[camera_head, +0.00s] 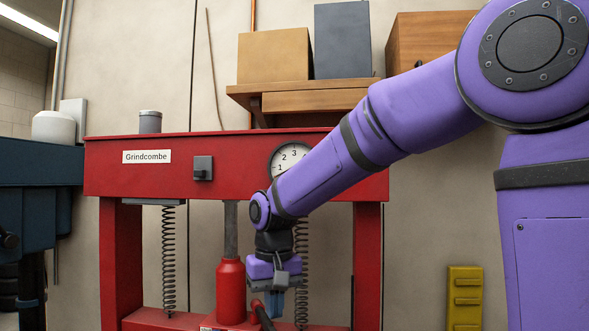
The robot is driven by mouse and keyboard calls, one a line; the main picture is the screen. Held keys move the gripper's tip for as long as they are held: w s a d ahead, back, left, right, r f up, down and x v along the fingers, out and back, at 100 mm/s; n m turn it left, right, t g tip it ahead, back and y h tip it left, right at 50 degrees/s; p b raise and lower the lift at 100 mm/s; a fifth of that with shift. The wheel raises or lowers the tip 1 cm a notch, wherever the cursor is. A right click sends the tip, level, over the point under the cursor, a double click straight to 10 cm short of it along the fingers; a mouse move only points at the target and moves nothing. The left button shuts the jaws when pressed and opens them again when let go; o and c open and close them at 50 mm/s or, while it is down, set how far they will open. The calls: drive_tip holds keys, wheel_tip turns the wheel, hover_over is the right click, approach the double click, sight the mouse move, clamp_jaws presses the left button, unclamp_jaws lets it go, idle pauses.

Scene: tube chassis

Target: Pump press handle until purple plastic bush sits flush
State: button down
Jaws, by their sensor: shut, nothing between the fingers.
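A red press frame (230,152) labelled "Grindcombe" stands in front of me. A red jack cylinder (230,292) with a grey ram above it stands in its middle. A dark press handle (263,318) shows at the bottom edge, slanting out beside the cylinder; its far part is cut off by the picture. My gripper (276,304) points down just right of the cylinder, shut, its bluish fingers close above and beside the handle. I cannot tell whether they touch it. I cannot make out the purple plastic bush in this view.
Coil springs (168,262) hang on both sides of the cylinder. A round gauge (290,157) is partly behind my arm. A wooden shelf (300,92) carries boxes. A blue bench (40,200) stands left, a yellow rack (464,298) right.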

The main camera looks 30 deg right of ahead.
wheel_tip(320, 180, down, 16)
drive_tip(key=shift+r, duration=0.25)
idle(2.2)
drive_tip(key=shift+r, duration=0.1)
wheel_tip(320, 180, up, 15)
idle(0.8)
idle(0.4)
